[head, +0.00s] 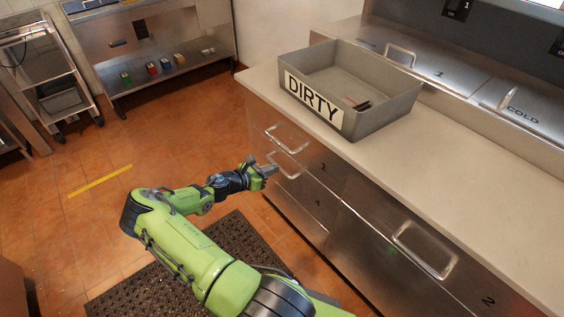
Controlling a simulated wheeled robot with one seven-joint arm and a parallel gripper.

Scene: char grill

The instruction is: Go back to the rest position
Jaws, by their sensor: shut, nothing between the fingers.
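My gripper (269,170) is at the end of my green arm, low in front of the steel drawers (312,177) at the middle of the head view. It is shut and empty. The drawers look closed.
A grey bin marked DIRTY (398,107) stands on the pale counter (440,172), with a small dark and reddish item inside. A dark perforated mat (135,293) lies on the tiled floor. A wheeled rack (75,92) and a steel table (150,45) stand at the back left.

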